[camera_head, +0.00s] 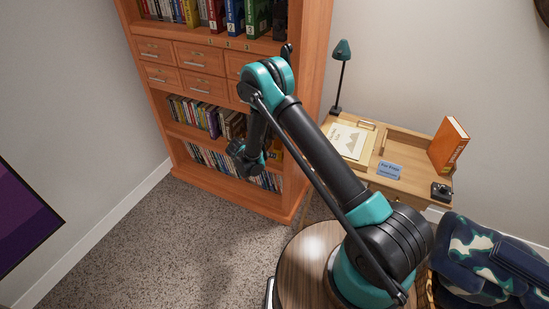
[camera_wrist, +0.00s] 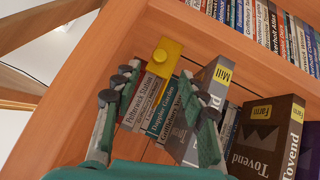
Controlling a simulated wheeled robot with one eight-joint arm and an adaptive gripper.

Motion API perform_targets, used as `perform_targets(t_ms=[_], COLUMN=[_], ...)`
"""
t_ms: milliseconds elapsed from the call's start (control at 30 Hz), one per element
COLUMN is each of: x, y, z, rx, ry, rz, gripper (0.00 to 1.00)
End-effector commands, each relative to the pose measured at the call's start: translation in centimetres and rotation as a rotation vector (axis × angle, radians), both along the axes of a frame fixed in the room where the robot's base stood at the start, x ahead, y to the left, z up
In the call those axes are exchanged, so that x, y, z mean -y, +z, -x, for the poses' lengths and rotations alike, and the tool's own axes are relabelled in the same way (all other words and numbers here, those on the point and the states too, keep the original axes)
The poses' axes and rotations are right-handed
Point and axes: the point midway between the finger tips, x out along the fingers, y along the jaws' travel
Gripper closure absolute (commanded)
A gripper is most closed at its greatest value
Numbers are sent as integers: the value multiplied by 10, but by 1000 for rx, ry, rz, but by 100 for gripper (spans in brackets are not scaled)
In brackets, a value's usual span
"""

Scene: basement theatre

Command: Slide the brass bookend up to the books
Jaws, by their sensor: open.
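A yellow, brass-coloured block with a round knob, the bookend (camera_wrist: 164,58), shows in the wrist view beside the shelf board's edge, close to a group of books (camera_wrist: 160,108). Thick dark books (camera_wrist: 262,140) stand to the right in that view. My gripper (camera_wrist: 158,82) is open, with its fingers spread to either side of the bookend in the picture. I cannot tell whether the fingers touch it, nor how wide any gap to the books is.
The wooden bookcase (camera_head: 303,100) has drawers (camera_head: 203,86) and several rows of books. Its shelf board (camera_wrist: 235,45) runs close to my fingers. A desk (camera_head: 405,181) with a lamp (camera_head: 341,75) and orange book (camera_head: 448,145) stands right. Carpet at left is clear.

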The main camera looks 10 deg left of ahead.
Motion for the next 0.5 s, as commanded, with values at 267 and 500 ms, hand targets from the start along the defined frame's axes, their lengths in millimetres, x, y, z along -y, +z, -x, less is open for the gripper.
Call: perform_targets(t_ms=[267,500], x=[21,28], y=[-33,-46], z=[-29,-41], rx=[0,0], ry=[-1,0], rz=[0,0], gripper=[58,58])
